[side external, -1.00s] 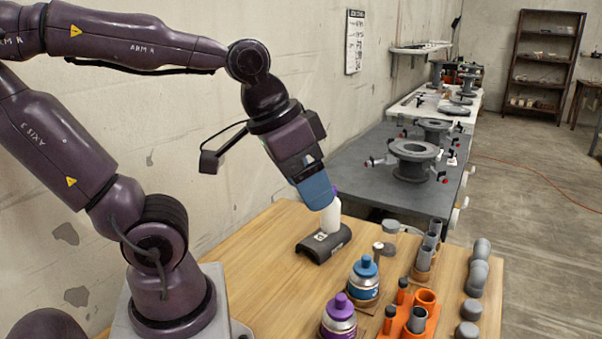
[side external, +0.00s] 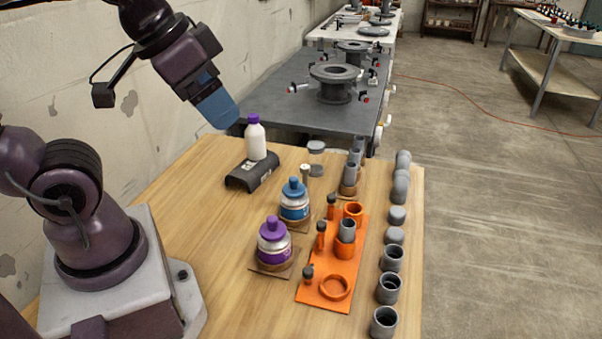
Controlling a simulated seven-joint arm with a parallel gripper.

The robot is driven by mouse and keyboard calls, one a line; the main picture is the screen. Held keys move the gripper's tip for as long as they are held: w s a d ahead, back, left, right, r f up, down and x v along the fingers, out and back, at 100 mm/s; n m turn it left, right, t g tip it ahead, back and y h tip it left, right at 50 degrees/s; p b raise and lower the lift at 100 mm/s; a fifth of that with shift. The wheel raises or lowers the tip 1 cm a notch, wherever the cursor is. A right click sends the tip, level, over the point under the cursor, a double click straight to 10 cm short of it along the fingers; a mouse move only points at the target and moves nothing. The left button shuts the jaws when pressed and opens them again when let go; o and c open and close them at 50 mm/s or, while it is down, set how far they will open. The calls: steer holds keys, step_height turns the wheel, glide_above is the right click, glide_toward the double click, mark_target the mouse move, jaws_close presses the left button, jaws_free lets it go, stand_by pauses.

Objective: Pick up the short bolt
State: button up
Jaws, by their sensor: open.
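My gripper (side external: 222,117) has blue fingers and hangs in the air at the upper left of the bottle and cradle. It is open, with nothing seen between the fingers. The large grey flange (side external: 335,82) stands on the dark grey table, with small red-tipped fittings (side external: 364,98) around its edge. These look like bolts, but I cannot tell which is the short bolt. My gripper is well to the left of the flange and apart from it.
A white bottle with a purple cap (side external: 256,138) stands upright on a black cradle (side external: 240,180). Blue-capped (side external: 295,203) and purple-capped (side external: 274,246) jars stand nearer. An orange rack (side external: 322,290) holds tubes, with grey pipe pieces (side external: 388,289) to its right.

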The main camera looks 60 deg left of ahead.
stand_by(0.4)
steer(key=c, duration=0.3)
steer(key=shift+c, duration=0.2)
